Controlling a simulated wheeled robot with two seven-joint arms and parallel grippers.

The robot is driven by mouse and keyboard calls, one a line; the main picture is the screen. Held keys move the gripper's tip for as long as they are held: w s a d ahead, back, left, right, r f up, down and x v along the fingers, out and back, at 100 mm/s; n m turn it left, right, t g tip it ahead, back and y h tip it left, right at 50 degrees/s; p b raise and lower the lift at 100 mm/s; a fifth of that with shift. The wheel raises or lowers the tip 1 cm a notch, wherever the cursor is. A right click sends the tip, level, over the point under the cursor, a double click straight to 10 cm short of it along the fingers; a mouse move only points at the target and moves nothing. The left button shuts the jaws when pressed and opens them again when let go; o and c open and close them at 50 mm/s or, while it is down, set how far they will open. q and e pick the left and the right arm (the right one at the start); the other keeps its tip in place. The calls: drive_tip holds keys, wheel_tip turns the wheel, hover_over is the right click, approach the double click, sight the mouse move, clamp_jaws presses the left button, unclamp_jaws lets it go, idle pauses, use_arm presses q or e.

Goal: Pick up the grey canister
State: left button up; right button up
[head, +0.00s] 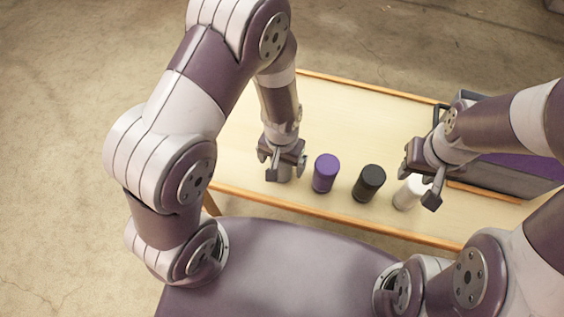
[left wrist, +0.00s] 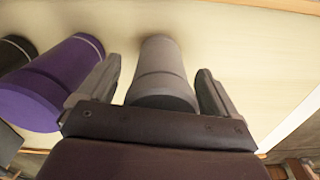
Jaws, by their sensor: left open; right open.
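The grey canister (left wrist: 160,70) stands on the table between the spread fingers of my left gripper (left wrist: 155,88) in the left wrist view. There is a visible gap on each side of it. In the head view my left gripper (head: 285,170) points down over the grey canister (head: 283,176), which is mostly hidden by the fingers and wrist. My left gripper is open. My right gripper (head: 422,185) is open and empty, above and beside a white canister (head: 406,194) at the right.
A purple canister (head: 326,173) stands close to the right of my left gripper, then a black canister (head: 369,183). A dark-rimmed tray or crate with purple inside (head: 522,172) is at the table's right. The wooden-edged table (head: 345,105) is clear behind the canisters.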

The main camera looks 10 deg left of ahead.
use_arm(q)
drive_tip(key=shift+w, duration=0.15)
drive_tip(key=c, duration=1.3)
